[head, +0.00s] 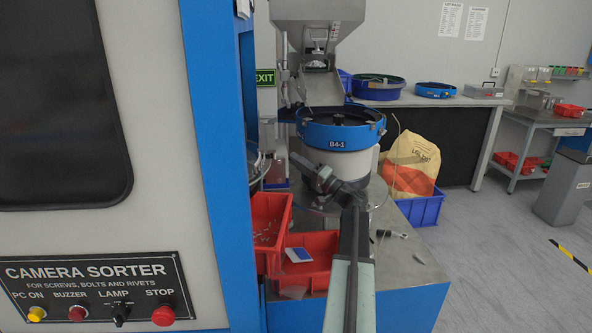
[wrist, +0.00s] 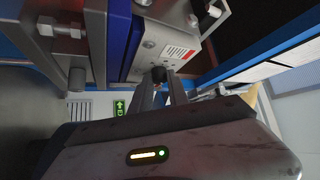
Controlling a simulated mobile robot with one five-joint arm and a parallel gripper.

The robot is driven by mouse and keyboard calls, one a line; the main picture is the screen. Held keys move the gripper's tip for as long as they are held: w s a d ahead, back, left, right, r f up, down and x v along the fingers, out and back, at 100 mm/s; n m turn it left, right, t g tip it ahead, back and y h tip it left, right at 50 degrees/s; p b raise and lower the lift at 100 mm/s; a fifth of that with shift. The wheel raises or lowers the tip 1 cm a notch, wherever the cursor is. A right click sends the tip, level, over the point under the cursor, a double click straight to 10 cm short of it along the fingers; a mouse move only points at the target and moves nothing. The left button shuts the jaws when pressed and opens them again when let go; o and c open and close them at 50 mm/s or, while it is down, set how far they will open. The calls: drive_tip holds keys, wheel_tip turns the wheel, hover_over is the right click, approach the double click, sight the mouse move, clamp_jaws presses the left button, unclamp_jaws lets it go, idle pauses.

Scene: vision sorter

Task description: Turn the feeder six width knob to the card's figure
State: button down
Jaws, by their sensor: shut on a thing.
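In the wrist view, a small dark knob (wrist: 159,74) sits at the lower edge of a grey metal block (wrist: 150,60) with a white and red label. My gripper (wrist: 162,90) is shut on this knob, with a finger on each side of it. In the head view, my gripper (head: 314,174) is in front of the blue-rimmed bowl feeder (head: 338,137) marked B4-1, and it hides the knob there. The label's print is too small to read. I cannot make out the card with the figure or a number six.
Red bins (head: 270,218) stand below and left of my gripper. A blue and white flat item (head: 298,254) lies in the lower one. The camera sorter's blue post (head: 215,150) is close on the left. A hopper (head: 318,20) hangs above the bowl.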

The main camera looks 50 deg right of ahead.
drive_tip(key=shift+d+n+y, duration=0.2)
drive_tip(key=shift+n+y, duration=0.1)
drive_tip(key=c, duration=1.3)
unclamp_jaws()
drive_tip(key=shift+f+b, duration=0.1)
drive_tip(key=shift+b, duration=0.25)
drive_tip(key=b+v, duration=0.3)
drive_tip(key=v, duration=0.4)
drive_tip(key=shift+s+f, duration=0.15)
drive_tip(key=shift+s, duration=0.1)
